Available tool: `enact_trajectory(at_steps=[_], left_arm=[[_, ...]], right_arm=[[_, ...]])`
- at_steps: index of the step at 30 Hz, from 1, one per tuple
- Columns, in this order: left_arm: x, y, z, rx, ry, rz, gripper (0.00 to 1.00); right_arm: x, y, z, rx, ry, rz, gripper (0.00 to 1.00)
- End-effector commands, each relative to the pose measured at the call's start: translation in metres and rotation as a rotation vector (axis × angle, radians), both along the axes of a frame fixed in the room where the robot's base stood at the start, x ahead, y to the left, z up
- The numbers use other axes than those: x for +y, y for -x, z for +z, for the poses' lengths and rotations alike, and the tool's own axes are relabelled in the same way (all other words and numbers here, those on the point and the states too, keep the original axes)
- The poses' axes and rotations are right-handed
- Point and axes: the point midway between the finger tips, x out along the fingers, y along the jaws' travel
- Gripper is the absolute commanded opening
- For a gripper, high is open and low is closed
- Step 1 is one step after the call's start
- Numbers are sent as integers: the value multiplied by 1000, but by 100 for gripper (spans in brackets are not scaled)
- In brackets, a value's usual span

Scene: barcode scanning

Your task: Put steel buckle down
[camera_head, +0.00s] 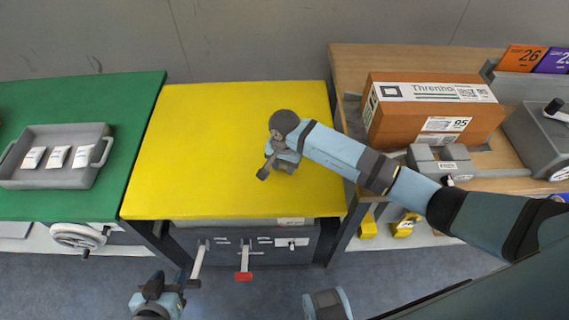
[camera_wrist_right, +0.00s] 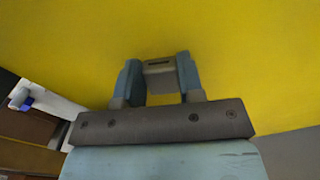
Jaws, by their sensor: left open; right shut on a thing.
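The steel buckle (camera_wrist_right: 158,72), a small grey piece with a dark slot, sits between the two blue-grey fingers of my right gripper (camera_wrist_right: 158,85) in the right wrist view. The right gripper is shut on it, over the yellow table top (camera_head: 200,140). In the head view my right gripper (camera_head: 272,163) is above the middle of the yellow top, and the arm largely hides what it holds. I cannot tell whether the buckle touches the surface. My left gripper (camera_head: 157,288) is open, low in front of the yellow table and away from it.
The yellow top is otherwise bare. On the left, a grey tray (camera_head: 50,182) with white packets stands on a green table (camera_head: 130,95). On the right, a wooden table (camera_head: 365,58) holds a labelled cardboard box (camera_head: 395,125) and grey devices. A red-ended lever (camera_head: 244,262) sticks out below the yellow top.

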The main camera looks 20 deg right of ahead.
Motion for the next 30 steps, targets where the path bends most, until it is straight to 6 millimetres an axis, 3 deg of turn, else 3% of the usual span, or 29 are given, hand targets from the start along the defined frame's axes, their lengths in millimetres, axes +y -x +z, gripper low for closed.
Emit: enact_trajectory(at_steps=[9, 10, 13, 23, 26, 30], left_arm=[[-1, 0, -3, 0, 2, 1, 43], [-1, 0, -3, -1, 1, 1, 43], [-1, 0, -2, 0, 1, 0, 43], [1, 1, 1, 1, -5, -4, 43], [1, 1, 1, 1, -5, -4, 43], [1, 2, 0, 7, -5, -4, 43]], right_arm=[[0, -1, -3, -2, 1, 0, 12], [0, 0, -3, -1, 1, 0, 37], [0, 0, -2, -1, 1, 0, 60], [0, 0, 2, -1, -1, 0, 61], [-1, -2, 12, -4, 0, 0, 61], [-1, -2, 39, -7, 2, 1, 61]])
